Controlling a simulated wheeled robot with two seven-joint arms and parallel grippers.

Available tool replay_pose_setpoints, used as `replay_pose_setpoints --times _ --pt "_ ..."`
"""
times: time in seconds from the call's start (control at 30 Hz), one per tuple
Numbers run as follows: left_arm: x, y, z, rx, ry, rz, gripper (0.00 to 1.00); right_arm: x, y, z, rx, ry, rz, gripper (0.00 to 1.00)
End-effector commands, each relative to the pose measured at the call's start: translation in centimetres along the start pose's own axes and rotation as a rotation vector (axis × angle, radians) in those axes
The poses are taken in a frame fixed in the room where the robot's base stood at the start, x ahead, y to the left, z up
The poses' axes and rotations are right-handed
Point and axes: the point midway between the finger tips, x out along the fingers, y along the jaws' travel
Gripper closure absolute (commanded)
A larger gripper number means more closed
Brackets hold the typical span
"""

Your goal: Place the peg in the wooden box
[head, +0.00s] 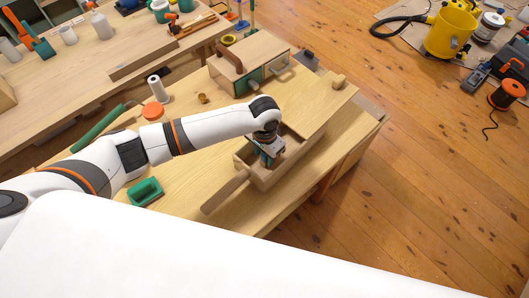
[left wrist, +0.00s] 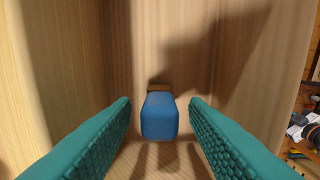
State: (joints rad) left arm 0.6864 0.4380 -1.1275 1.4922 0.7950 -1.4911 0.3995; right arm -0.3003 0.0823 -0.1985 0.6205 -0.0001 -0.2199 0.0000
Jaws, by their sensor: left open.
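The wooden box (head: 264,180) is a long, open-topped box on the light wood workbench in the head view. My left gripper (head: 267,157) points down into it. In the left wrist view, pale wooden walls (left wrist: 170,30) surround the scene. A blue peg (left wrist: 160,117) appears between the two teal fingers of my left gripper (left wrist: 160,103), with a visible gap on each side, so the fingers are open and apart from it. A brown part shows behind the blue end. Whether the peg touches the box floor cannot be told. My right gripper is not in view.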

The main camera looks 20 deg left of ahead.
Motion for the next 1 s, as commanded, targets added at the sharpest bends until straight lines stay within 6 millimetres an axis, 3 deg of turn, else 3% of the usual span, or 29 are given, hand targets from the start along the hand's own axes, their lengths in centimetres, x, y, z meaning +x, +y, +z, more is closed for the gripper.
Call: replay_pose_setpoints --times 0.17,0.63,0.8,1.0 --pt "-1.3 0.0 0.1 0.0 -0.002 0.0 0.59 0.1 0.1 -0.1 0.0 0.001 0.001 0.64" --pt "-10.5 0.0 0.1 0.0 -0.003 -0.001 0.59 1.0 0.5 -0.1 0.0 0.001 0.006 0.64" --pt "-12.0 0.0 0.1 0.0 -0.001 0.0 0.59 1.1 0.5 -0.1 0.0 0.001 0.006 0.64" --pt "-12.3 0.0 0.0 0.0 0.001 -0.001 0.59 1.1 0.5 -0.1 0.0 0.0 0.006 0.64"
